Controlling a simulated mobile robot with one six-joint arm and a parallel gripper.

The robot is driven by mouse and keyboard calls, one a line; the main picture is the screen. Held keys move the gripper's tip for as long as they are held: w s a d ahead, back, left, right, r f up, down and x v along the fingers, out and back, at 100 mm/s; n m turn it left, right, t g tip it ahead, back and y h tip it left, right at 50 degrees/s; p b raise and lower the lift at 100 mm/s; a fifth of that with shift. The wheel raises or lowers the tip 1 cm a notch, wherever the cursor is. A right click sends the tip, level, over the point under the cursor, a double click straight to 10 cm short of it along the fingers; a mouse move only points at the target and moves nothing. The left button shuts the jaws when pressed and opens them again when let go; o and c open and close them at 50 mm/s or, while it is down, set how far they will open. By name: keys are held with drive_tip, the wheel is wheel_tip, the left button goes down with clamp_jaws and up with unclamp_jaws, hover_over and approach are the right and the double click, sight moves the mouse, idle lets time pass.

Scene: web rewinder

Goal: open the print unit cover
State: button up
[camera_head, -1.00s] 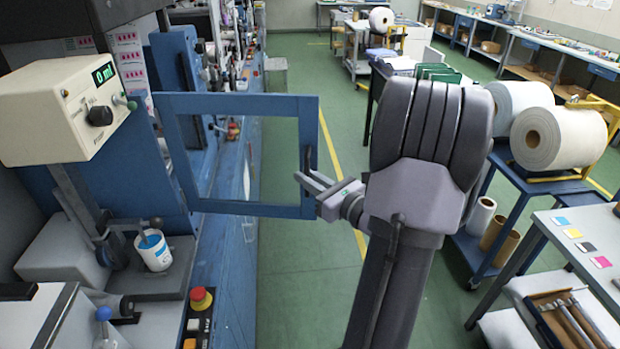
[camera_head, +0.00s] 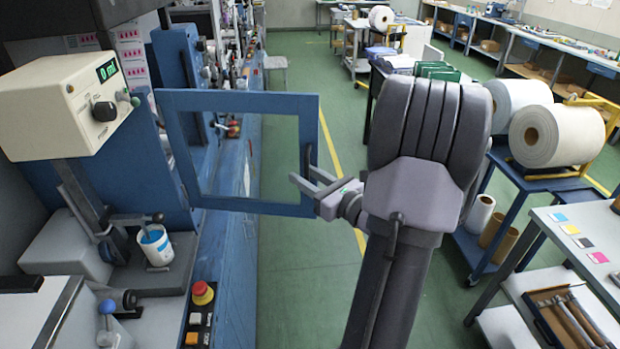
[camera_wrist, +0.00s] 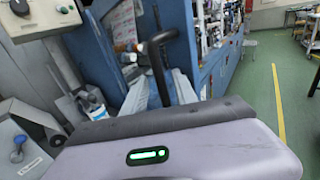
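The print unit cover (camera_head: 250,103) is a blue frame around a clear window. It stands swung out from the machine over the aisle. Its dark bar handle (camera_head: 306,160) is on the right side of the frame; the handle also shows in the wrist view (camera_wrist: 158,68). I cannot tell whether a finger touches the frame.
The blue machine side (camera_head: 236,250) runs along the left, with a cream control box (camera_head: 60,100), an ink cup (camera_head: 156,247) and a red button (camera_head: 202,292). A cart with white rolls (camera_head: 550,135) stands right of my arm. The green aisle floor (camera_head: 295,265) is clear.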

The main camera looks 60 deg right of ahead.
drive_tip(key=p+v, duration=0.1)
drive_tip(key=v, duration=1.6)
drive_tip(key=shift+s, duration=0.2)
drive_tip(key=shift+w+a, duration=0.1)
